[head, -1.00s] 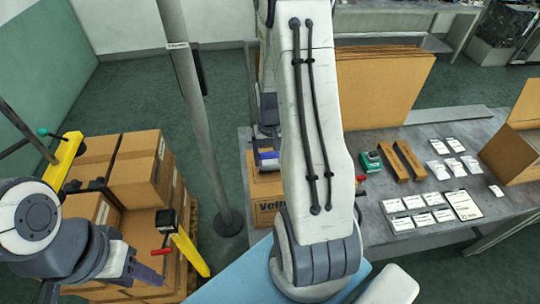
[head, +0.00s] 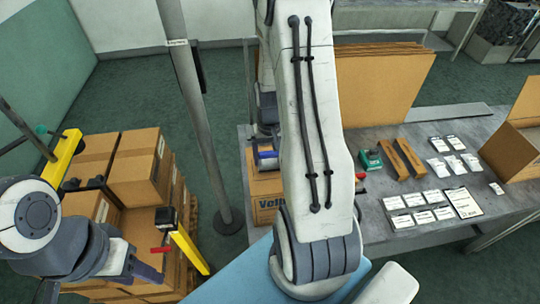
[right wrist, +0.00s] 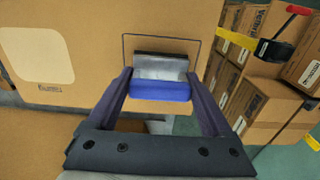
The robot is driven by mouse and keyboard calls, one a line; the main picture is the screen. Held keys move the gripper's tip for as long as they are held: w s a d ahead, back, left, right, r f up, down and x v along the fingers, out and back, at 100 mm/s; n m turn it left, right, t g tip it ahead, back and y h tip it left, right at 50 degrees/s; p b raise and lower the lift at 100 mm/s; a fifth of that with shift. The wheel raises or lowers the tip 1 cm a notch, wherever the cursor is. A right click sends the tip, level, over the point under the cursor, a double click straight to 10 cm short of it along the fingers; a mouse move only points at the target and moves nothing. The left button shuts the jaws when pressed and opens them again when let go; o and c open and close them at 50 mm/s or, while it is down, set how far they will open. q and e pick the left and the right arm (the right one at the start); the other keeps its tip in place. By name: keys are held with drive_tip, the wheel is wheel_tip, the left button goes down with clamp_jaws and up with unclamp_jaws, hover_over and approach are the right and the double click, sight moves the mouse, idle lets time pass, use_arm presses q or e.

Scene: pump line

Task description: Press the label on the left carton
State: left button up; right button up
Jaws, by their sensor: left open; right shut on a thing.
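My right gripper (right wrist: 160,95) is shut on a blue block with a silvery grey face (right wrist: 160,78). In the right wrist view it is in front of a brown carton face (right wrist: 100,20), over a thin dark rectangular outline. Whether the block touches the face, I cannot tell. A pale rounded patch (right wrist: 37,55) is on that face to the left. In the head view the blue block (head: 266,160) shows just above a printed carton (head: 266,208) on the table; my right arm hides much of both. My left gripper (head: 150,262) is open and empty by the stacked cartons.
Stacked cartons (head: 135,170) stand on a pallet at left, with a yellow bar (head: 187,248) and a red-handled black fitting beside them. A grey post (head: 190,90) stands behind. The table (head: 375,225) holds several white cards, two brown bars (head: 392,160) and an open carton (head: 510,150).

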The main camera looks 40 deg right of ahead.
drive_tip(key=shift+f+b, duration=0.35)
drive_tip(key=shift+f, duration=0.2)
idle(1.5)
wheel_tip(320, 180, up, 7)
drive_tip(key=p, duration=0.6)
drive_tip(key=shift+r, duration=0.1)
idle(0.6)
